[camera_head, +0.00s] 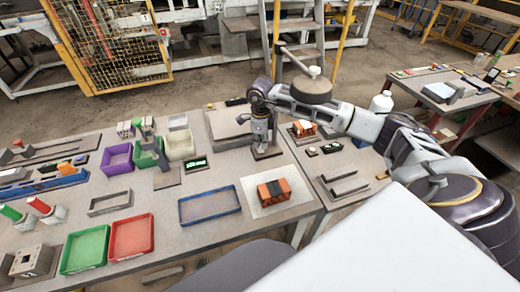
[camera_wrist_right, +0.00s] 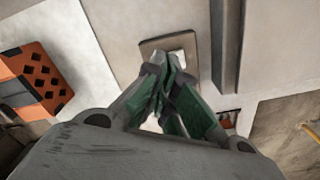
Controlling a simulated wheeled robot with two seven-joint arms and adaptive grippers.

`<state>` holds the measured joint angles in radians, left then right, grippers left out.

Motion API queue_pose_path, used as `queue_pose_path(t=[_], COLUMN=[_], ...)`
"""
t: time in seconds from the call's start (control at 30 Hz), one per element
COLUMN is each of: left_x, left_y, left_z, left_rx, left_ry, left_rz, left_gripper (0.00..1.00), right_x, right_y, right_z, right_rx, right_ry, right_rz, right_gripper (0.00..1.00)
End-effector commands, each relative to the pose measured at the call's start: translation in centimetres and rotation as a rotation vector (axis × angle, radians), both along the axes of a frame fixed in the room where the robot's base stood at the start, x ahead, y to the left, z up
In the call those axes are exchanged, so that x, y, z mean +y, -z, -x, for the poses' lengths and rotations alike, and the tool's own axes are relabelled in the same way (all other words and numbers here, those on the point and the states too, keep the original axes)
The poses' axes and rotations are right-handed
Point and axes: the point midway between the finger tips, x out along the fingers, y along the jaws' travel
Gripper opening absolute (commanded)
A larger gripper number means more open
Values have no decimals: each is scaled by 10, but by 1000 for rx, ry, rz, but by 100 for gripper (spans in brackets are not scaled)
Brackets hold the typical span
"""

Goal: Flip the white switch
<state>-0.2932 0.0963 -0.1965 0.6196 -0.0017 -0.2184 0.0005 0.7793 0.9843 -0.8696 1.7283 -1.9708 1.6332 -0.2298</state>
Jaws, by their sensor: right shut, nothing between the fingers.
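A small brown plate (camera_wrist_right: 152,46) with a white patch (camera_wrist_right: 184,54), which looks like the white switch, lies just beyond my right fingertips in the right wrist view. In the head view the plate (camera_head: 267,154) shows on the table under my right gripper (camera_head: 262,143). My right gripper is shut and empty, its fingers (camera_wrist_right: 170,68) pointing down at the plate and covering part of the switch. I cannot tell whether the fingertips touch it. The switch is hidden behind the gripper in the head view. My left gripper is not in view.
An orange brick (camera_head: 273,192) on a pale mat (camera_head: 250,203) is near the plate; the brick also shows in the wrist view (camera_wrist_right: 40,75). A blue tray (camera_head: 209,205), a red bin (camera_head: 131,237) and a green bin (camera_head: 85,249) stand left.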

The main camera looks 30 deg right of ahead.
Motion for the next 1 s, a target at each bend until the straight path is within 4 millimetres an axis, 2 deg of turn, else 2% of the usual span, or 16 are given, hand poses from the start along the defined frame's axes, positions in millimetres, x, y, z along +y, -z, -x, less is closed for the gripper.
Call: queue_pose_path(t=[1.0], left_x=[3], left_y=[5], left_z=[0], left_rx=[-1], left_ry=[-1], left_rz=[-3], left_gripper=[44], right_x=[0], right_y=[7], right_z=[0], right_rx=[0], right_ry=[0], right_rz=[0], right_gripper=[0])
